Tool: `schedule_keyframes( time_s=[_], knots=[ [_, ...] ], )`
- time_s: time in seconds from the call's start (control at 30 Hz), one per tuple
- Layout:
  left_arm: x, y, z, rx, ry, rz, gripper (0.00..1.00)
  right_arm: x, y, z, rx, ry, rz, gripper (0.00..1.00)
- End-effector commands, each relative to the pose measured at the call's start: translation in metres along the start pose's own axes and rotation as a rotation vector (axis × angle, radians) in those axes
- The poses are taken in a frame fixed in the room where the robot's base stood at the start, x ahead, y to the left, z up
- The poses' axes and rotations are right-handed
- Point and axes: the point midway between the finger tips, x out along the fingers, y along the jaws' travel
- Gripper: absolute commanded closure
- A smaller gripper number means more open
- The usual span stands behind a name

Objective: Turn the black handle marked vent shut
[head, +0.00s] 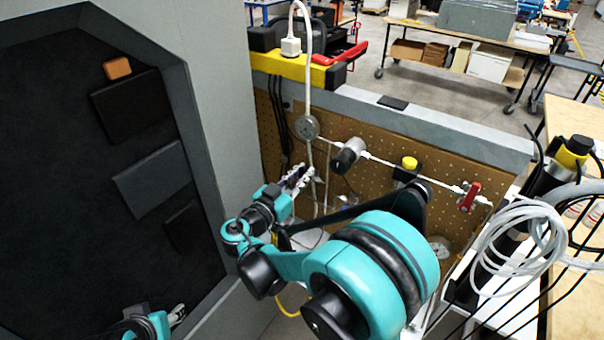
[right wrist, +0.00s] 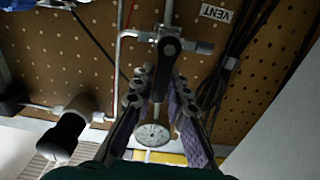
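The black handle (right wrist: 162,72) sits on a metal valve fitting in the right wrist view, its round hub at the top and its lever running down the picture, along the pipe's line. A VENT label (right wrist: 216,13) is on the pegboard beside it. My right gripper (right wrist: 163,78) is open, with one finger on each side of the lever; I cannot tell whether either touches it. In the head view my right gripper (head: 300,176) is at the pegboard's left part, and the handle cannot be made out there. My left gripper (head: 178,314) is at the bottom left edge, partly cut off.
A pressure gauge (head: 306,127) and a white hose are close to my right gripper. Black cables (right wrist: 240,60) run beside the label. A dark knob (head: 347,156), a yellow-topped valve (head: 409,163) and a red handle (head: 469,196) lie further right. A grey cabinet wall (head: 205,90) bounds the left.

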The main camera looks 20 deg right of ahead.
Motion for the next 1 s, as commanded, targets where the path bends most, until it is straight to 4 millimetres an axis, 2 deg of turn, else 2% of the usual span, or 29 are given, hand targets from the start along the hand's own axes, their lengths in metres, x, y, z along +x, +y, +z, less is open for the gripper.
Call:
schedule_keyframes(
  time_s=[0.07, 0.33, 0.47, 0.57, 0.8, 1.0],
  knots=[
    [0.000, 0.000, 0.000, 0.000, 0.000, 0.000, 0.53, 0.000, 0.000, 0.000, 0.000, 0.000, 0.000, 0.66],
    [0.000, 0.000, 0.000, 0.000, 0.000, 0.000, 0.53, 0.000, 0.000, 0.000, -0.001, 0.001, 0.000, 0.66],
    [0.000, 0.000, 0.000, 0.000, 0.000, 0.000, 0.53, -0.009, -0.001, 0.000, -0.002, 0.002, -0.003, 0.66],
    [0.000, 0.000, 0.000, 0.000, 0.000, 0.000, 0.53, -0.025, -0.001, 0.000, -0.002, 0.002, -0.005, 0.66],
    [0.000, 0.000, 0.000, 0.000, 0.000, 0.000, 0.53, -0.079, -0.001, 0.000, -0.001, 0.001, -0.006, 0.66],
    [0.000, 0.000, 0.000, 0.000, 0.000, 0.000, 0.53, -0.110, -0.001, 0.000, -0.001, 0.001, -0.003, 0.66]
  ],
)
